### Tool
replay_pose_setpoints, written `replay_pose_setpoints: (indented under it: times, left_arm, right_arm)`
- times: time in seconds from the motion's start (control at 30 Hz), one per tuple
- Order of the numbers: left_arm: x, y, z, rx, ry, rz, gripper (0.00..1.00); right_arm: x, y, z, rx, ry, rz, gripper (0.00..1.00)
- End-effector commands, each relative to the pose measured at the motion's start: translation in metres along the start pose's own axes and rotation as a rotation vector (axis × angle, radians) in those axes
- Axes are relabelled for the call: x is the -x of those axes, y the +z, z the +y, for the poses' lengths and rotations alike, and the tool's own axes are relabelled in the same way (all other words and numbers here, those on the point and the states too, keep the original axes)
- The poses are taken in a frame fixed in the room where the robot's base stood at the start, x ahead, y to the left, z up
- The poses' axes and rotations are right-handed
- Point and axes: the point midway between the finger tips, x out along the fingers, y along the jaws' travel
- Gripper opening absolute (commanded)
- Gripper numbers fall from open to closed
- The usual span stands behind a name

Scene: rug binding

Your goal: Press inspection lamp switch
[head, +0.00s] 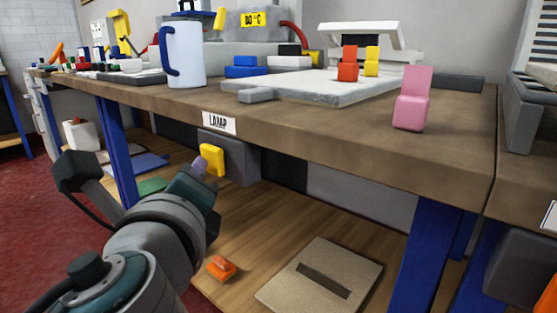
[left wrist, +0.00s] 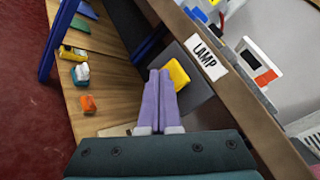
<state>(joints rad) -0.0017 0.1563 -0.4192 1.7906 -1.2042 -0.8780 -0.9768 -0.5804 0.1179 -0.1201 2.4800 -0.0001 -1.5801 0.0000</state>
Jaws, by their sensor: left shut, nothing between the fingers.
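The lamp switch is a grey box (head: 240,161) under the bench's front edge, with a yellow button (head: 211,159) on its face. A white LAMP label (head: 219,122) is on the edge above it. My left gripper (head: 199,167) is shut and empty, its purple fingertips close to the button. In the left wrist view the fingertips (left wrist: 160,74) lie just left of the yellow button (left wrist: 179,74) and overlap its edge. I cannot tell whether they touch it. My right gripper is not in view.
The workbench top (head: 300,116) overhangs the switch. A blue leg (head: 116,150) stands to the left. The lower wooden shelf holds an orange block (head: 222,268) and a beige mat (head: 285,290). A mug (head: 186,55) and pink block (head: 412,100) stand on top.

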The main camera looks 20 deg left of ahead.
Motion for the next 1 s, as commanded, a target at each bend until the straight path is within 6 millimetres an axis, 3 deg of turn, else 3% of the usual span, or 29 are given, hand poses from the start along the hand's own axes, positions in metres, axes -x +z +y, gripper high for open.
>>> replay_pose_setpoints:
  times: [1.0]
  left_arm:
    - [0.013, 0.009, 0.009, 0.0, 0.0, 0.001, 0.0]
  right_arm:
    - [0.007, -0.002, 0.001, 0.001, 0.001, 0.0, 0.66]
